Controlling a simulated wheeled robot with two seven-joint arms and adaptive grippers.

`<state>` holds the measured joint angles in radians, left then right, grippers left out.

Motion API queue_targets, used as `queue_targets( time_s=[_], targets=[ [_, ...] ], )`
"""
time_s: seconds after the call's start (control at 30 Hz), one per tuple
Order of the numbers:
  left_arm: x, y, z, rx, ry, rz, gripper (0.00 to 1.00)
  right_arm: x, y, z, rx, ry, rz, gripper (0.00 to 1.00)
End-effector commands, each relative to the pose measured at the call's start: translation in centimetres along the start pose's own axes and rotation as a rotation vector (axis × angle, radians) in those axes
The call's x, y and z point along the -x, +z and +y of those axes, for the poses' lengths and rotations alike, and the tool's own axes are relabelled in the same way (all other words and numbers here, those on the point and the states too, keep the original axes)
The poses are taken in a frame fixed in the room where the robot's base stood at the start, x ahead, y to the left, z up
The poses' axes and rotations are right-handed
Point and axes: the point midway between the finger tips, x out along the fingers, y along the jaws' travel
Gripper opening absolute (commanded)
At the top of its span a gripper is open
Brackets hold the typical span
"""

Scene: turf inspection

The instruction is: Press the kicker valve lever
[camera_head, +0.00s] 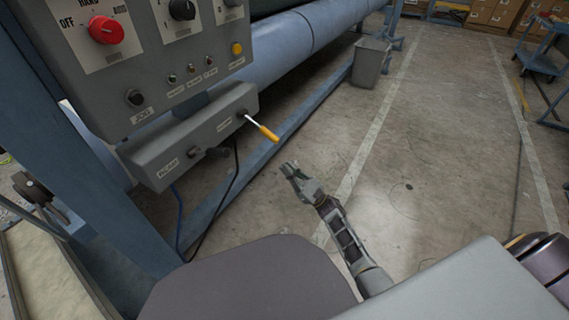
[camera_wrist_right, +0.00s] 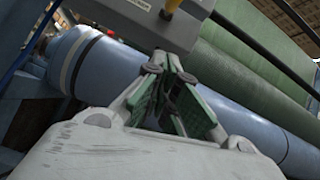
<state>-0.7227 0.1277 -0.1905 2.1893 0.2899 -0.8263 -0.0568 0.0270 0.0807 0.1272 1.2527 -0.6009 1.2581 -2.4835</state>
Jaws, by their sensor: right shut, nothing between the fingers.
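The valve lever (camera_head: 268,132) is a thin metal rod with a yellow-orange grip. It sticks out from the right end of a grey valve box (camera_head: 190,138) below the control panel. The label beside it is too small to read. My right gripper (camera_head: 287,168) is shut and empty, below and slightly right of the grip, apart from it. In the right wrist view the fingers (camera_wrist_right: 163,62) point towards the grey box, and a yellow piece at the top edge, probably the lever's grip (camera_wrist_right: 172,5), lies beyond them. My left gripper is not seen.
The control panel (camera_head: 160,60) carries a red knob, black switches and a yellow button. A blue roller (camera_head: 290,45) and a blue frame rail (camera_head: 262,158) run behind. A grey bin (camera_head: 370,62) stands on open floor.

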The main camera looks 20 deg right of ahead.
Motion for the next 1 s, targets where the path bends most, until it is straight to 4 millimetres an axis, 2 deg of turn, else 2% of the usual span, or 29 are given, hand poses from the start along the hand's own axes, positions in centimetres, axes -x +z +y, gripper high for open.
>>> queue_targets(
  time_s=[0.73,1.0],
  targets=[
    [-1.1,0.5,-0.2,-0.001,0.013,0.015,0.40,-9.2,0.0,0.0,0.000,0.001,-0.003,0.00],
    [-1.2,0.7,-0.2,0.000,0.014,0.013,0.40,-9.6,1.8,0.0,0.000,0.000,0.001,0.00]
  ],
)
